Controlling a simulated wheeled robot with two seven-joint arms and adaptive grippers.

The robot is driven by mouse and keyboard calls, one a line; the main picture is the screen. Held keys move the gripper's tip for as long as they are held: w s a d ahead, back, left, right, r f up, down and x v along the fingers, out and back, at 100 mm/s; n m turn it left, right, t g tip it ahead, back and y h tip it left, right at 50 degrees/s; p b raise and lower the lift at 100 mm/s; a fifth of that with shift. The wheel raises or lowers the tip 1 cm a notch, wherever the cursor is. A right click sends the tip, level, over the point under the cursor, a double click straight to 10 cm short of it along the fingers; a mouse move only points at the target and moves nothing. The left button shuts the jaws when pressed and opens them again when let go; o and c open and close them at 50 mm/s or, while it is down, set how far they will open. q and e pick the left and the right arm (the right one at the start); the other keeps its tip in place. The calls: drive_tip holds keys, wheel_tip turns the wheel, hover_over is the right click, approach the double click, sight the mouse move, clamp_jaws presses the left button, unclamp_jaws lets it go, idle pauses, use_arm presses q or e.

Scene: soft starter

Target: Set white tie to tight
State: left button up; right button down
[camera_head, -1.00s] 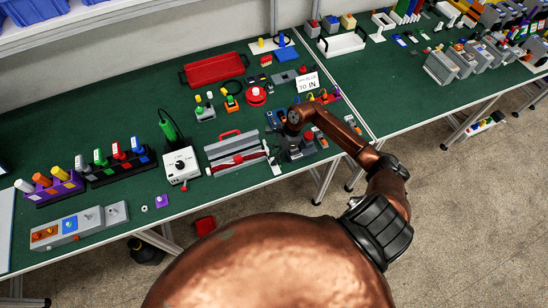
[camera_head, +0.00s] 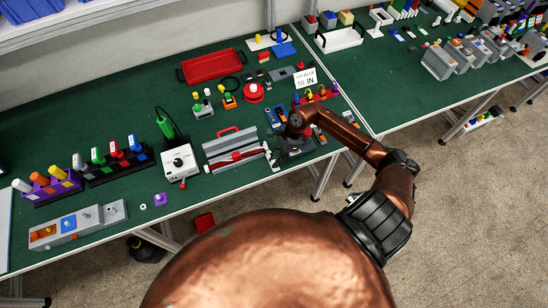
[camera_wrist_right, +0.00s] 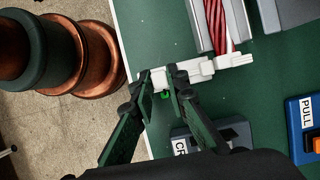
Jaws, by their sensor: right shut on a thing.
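The white tie (camera_wrist_right: 200,68) lies at the end of a bundle of twisted red cables (camera_wrist_right: 215,22) in the right wrist view. In the head view the white tie (camera_head: 272,158) is at the right end of the grey cable tray (camera_head: 232,142). My right gripper (camera_wrist_right: 158,82) is shut on the white tie's tail end, with a dark finger on each side of it. In the head view my right gripper (camera_head: 280,148) is partly hidden by its own wrist. A small green spot shows between the fingers. My left gripper is not in view.
A blue block marked PULL (camera_wrist_right: 305,125) and a dark block with a white label (camera_wrist_right: 180,147) lie near my right gripper. A white box with a knob (camera_head: 180,162) stands left of the cable tray. The table's front edge is close by.

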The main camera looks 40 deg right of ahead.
drive_tip(key=c, duration=1.9)
unclamp_jaws()
drive_tip(key=shift+s, duration=0.1)
drive_tip(key=v, duration=1.2)
drive_tip(key=shift+d, duration=0.1)
drive_tip(key=shift+f, duration=0.1)
